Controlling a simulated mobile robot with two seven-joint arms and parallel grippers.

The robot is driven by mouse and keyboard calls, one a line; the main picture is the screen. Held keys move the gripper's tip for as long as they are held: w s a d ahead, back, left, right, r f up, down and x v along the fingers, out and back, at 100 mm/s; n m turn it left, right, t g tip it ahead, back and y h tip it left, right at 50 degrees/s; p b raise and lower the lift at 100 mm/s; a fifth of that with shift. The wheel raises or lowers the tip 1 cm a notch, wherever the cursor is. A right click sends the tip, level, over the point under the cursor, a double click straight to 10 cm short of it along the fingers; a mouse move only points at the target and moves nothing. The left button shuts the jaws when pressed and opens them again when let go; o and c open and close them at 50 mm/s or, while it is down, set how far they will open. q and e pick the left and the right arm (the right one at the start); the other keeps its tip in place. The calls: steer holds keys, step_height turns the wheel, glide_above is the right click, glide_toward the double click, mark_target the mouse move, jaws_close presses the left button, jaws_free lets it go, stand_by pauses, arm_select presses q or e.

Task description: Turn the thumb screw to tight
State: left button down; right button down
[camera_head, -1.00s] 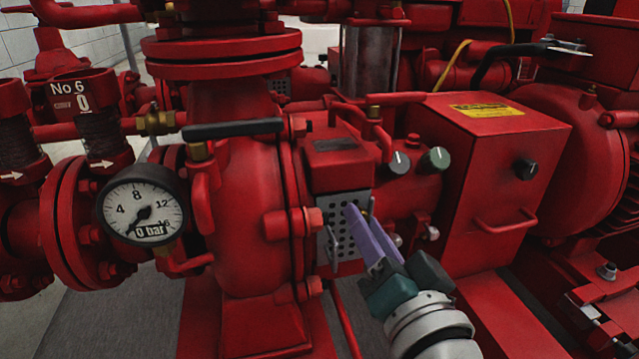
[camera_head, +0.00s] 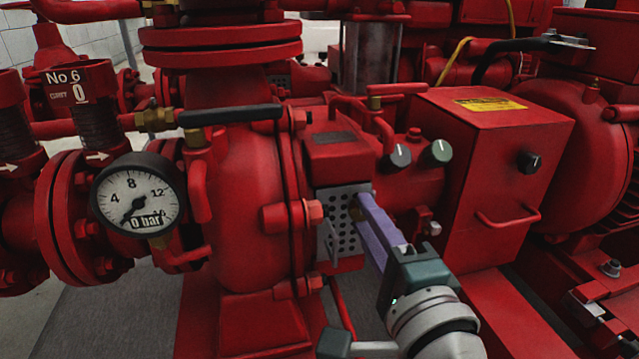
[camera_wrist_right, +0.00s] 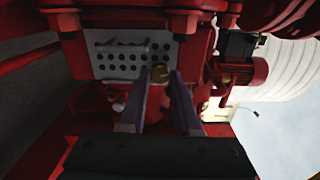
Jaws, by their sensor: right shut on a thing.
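The brass thumb screw (camera_wrist_right: 160,74) shows in the right wrist view as a small rounded knob in front of a perforated grey plate. The same plate (camera_head: 343,240) is on the red pump housing in the head view. My right gripper (camera_head: 364,204) reaches in from the lower right, its purple fingers at the plate. In the wrist view the gripper's fingertips (camera_wrist_right: 160,77) lie on either side of the screw, shut on it. In the head view the fingers mostly hide the screw. I cannot tell how tight it is. My left gripper is not in view.
A pressure gauge (camera_head: 137,195) reading about 0 bar is at left. Two knobs (camera_head: 400,156) (camera_head: 438,152) and a red control box (camera_head: 505,175) stand close to the right. Red pipes and flanges crowd around.

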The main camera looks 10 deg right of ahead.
steer(key=shift+f+m, duration=0.1)
steer(key=shift+m, duration=1)
steer(key=c, duration=0.9)
jaws_free()
steer(key=s+p, duration=0.3)
steer(key=s, duration=0.7)
